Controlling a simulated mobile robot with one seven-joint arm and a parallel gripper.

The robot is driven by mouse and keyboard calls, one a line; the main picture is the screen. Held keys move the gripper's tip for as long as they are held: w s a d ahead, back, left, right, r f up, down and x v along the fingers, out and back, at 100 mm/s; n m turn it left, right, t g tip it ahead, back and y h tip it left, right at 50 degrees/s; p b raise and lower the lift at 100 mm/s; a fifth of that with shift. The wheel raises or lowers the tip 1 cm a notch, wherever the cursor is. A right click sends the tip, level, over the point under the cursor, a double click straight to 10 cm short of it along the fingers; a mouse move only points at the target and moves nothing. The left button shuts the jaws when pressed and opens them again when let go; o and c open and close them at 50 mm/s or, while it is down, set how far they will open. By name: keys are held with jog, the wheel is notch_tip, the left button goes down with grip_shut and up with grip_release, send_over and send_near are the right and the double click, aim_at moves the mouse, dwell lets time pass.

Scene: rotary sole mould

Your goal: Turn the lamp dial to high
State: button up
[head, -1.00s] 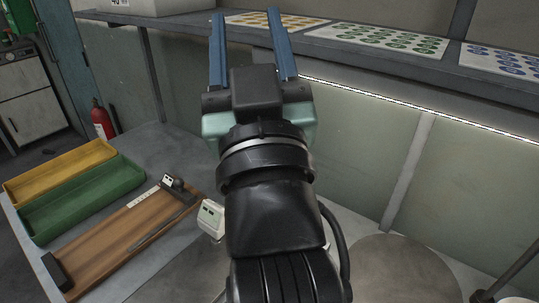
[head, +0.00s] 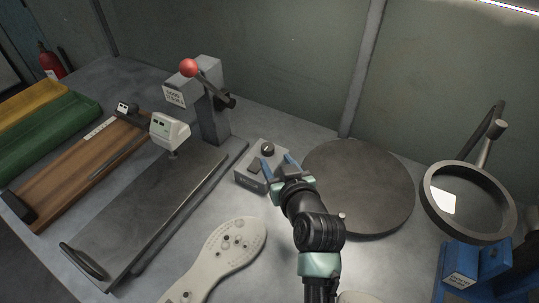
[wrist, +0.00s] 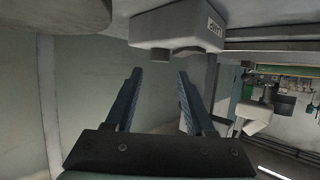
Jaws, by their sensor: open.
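A small grey box (head: 247,179) with a black round knob (head: 267,149) on top sits on the bench; the knob looks like the lamp dial. Its setting marks are too small to read. My gripper (head: 278,162) is beside the box's right side, with its blue fingers spread and nothing between them. The round magnifier lamp (head: 431,205) stands at the right. In the wrist view my open gripper (wrist: 158,74) shows a bare wall between the fingers.
A dark round turntable (head: 358,190) is close to the right of my gripper. A press with a red-ball lever (head: 189,67) stands left of the box. A pale sole mould (head: 232,246) lies in front. Blue blocks (head: 460,264) are at the lower right.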

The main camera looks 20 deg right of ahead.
aim_at(269, 150)
jog(key=b+x, duration=0.3)
jog(key=x, duration=0.3)
jog(key=shift+s+f, duration=0.1)
jog(key=shift+w+f+b, duration=0.1)
jog(key=shift+w+b, duration=0.2)
jog(key=shift+w, duration=0.3)
grip_shut()
